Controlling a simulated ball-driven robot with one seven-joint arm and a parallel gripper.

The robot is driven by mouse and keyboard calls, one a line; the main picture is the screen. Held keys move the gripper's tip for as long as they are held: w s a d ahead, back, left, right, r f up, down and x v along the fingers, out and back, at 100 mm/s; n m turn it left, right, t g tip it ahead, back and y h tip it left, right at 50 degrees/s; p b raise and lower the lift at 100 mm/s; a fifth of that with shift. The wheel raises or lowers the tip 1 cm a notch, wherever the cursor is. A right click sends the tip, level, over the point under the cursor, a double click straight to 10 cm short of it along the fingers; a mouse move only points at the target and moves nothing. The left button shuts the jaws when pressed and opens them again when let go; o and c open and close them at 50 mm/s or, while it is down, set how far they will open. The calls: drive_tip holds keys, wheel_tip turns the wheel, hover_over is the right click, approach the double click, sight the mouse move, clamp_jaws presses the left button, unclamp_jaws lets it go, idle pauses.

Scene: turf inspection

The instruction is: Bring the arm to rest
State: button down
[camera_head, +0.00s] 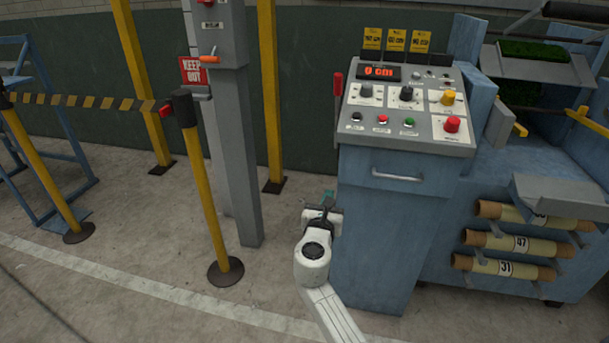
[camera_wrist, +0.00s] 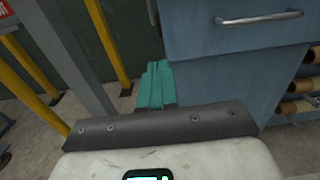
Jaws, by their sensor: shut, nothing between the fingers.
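My gripper (camera_head: 328,197) is low in front of the blue control cabinet (camera_head: 385,240), near its left edge, with my white arm reaching up from the bottom of the head view. In the wrist view my gripper's teal fingers (camera_wrist: 157,84) are together and hold nothing. They point toward the gap between the grey post and the cabinet. I cannot tell whether the gripper touches the cabinet.
A grey post (camera_head: 232,150) with an orange-handled switch stands left of the gripper. A yellow barrier post (camera_head: 205,190) with striped tape stands further left. Rolled tubes (camera_head: 515,242) sit on the cabinet's right side. The floor at lower left is clear.

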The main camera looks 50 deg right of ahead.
drive_tip(key=shift+a, duration=0.1)
drive_tip(key=s+a+f+m+g+y+p, duration=0.2)
drive_tip(key=s+a+m+y+p, duration=0.15)
drive_tip(key=s+m, duration=0.35)
drive_tip(key=s+a+f+m+g+y+p, duration=0.2)
drive_tip(key=s+a+m+y+p, duration=0.1)
drive_tip(key=s+a+m, duration=0.4)
drive_tip(key=s+a+f+m+g+y+p, duration=0.1)
drive_tip(key=s+a+m+y, duration=0.3)
drive_tip(key=a, duration=0.5)
drive_tip(key=s+a+m+g+y+p, duration=0.1)
drive_tip(key=s+a+m+y+p, duration=0.2)
drive_tip(key=s+a+y, duration=0.3)
drive_tip(key=a+m, duration=0.1)
drive_tip(key=a, duration=0.2)
drive_tip(key=shift+s+a+f+m, duration=0.25)
drive_tip(key=shift+s+f+m, duration=0.05)
drive_tip(key=shift+f+m, duration=0.1)
